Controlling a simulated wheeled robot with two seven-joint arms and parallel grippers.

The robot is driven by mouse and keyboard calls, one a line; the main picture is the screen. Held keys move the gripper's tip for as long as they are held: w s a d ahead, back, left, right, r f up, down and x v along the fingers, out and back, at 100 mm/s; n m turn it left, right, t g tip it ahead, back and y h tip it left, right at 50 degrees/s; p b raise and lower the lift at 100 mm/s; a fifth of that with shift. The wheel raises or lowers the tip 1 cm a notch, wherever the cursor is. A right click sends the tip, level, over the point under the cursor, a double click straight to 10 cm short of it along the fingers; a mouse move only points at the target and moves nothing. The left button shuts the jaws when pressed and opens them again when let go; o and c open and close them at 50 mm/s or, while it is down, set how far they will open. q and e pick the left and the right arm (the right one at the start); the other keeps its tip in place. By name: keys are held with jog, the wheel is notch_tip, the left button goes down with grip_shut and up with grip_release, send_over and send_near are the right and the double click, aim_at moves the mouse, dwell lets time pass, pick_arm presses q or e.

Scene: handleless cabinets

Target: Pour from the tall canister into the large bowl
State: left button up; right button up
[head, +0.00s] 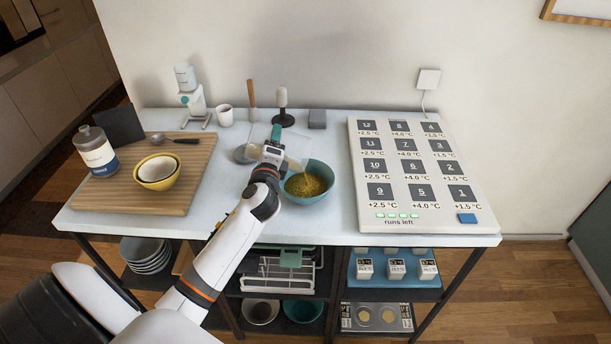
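A teal bowl (325,190), the larger-looking bowl on the table, stands right of centre and holds a yellow-green filling. My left gripper (277,140) is at the bowl's far left side, above the table. A pale, partly see-through thing (299,150) shows beside it, over the bowl's far rim; I cannot tell if it is a tipped canister. My wrist hides the fingers and any grip. A jar (97,153) with a grey lid and a white and blue label stands upright on the board at the left. My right gripper is not in view.
A wooden board (120,198) holds nested yellow and white bowls (158,171) and a spoon (175,139). A white panel of numbered squares (416,212) lies right of the teal bowl. A mug (225,115), a dispenser (190,96) and a dark-based stand (283,118) line the back.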

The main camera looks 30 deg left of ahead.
pick_arm(q)
jog(key=shift+w+d+r+m+p, duration=0.25)
jog(key=shift+d+r+m+p, duration=0.25)
jog(key=shift+m+p, duration=0.4)
dwell(0.6)
